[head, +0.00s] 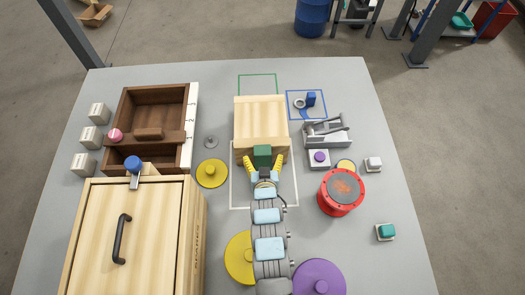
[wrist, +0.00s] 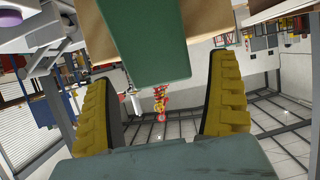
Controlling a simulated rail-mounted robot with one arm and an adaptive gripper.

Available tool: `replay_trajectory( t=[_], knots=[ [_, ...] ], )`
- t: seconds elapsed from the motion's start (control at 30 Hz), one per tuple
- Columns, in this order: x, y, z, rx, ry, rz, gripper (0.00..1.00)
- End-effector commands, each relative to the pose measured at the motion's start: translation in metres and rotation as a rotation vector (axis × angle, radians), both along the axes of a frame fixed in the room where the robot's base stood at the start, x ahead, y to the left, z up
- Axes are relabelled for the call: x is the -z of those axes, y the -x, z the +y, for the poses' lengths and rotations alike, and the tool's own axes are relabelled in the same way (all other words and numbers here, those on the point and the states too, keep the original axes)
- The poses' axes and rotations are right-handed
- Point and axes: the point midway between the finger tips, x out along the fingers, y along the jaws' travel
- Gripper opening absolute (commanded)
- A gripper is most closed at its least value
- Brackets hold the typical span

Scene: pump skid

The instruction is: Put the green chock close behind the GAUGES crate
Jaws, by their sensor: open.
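The green chock (head: 263,154) shows at the near edge of a pale wooden crate (head: 261,115) in the head view; I cannot tell whether it rests on the crate or stands before it. My gripper (head: 263,165) is open, its yellow fingers either side of the chock. In the wrist view the chock (wrist: 145,45) reaches down between the fingers of my gripper (wrist: 162,85), with gaps at both sides. A wooden surface shows behind it. No GAUGES lettering is readable on this crate.
A green outline (head: 258,76) marks bare table behind the crate. A blue outline holding small parts and a grey clamp-like fixture (head: 327,131) are right of it. A brown divided tray (head: 155,97) and a large wooden box (head: 95,235) stand left. A red drum (head: 341,192) is at right.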

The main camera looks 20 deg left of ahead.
Motion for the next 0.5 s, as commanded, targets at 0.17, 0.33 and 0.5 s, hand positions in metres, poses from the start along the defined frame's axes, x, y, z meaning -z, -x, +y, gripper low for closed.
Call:
replay_trajectory(
  t=[0.17,0.33,0.5],
  knots=[
    [-0.013,0.021,-0.010,0.000,-0.001,-0.002,0.90],
    [-0.021,0.039,-0.020,0.002,0.000,-0.001,0.90],
    [-0.028,0.055,-0.027,0.000,-0.001,-0.002,0.90]
  ],
)
